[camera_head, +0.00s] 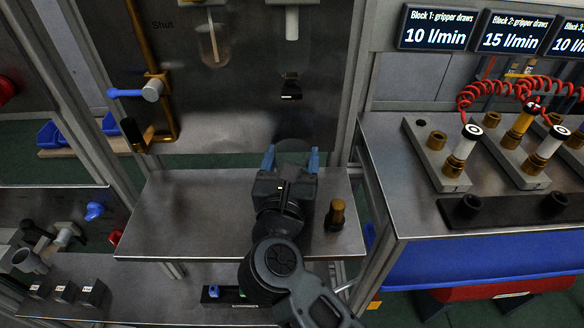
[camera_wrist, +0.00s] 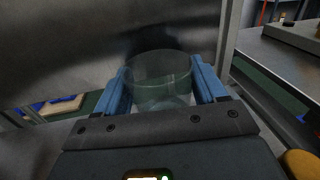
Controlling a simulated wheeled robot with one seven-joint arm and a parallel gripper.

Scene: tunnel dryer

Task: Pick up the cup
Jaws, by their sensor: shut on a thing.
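A clear see-through cup (camera_wrist: 160,80) sits between the two blue fingers of my gripper (camera_wrist: 164,88) in the wrist view. The fingers are shut on its sides, and its rim faces up. In the head view my gripper (camera_head: 291,158) is over the far part of the metal shelf (camera_head: 190,213). The cup is only faintly visible there, between the blue fingertips. I cannot tell whether its base touches the shelf.
A brown and black knob-like piece (camera_head: 335,214) stands on the shelf right of my arm. A steel panel behind carries a blue-handled valve (camera_head: 128,93) and a hanging clear vessel (camera_head: 212,45). A bench with brass fittings (camera_head: 459,150) and red coiled hoses stands at right.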

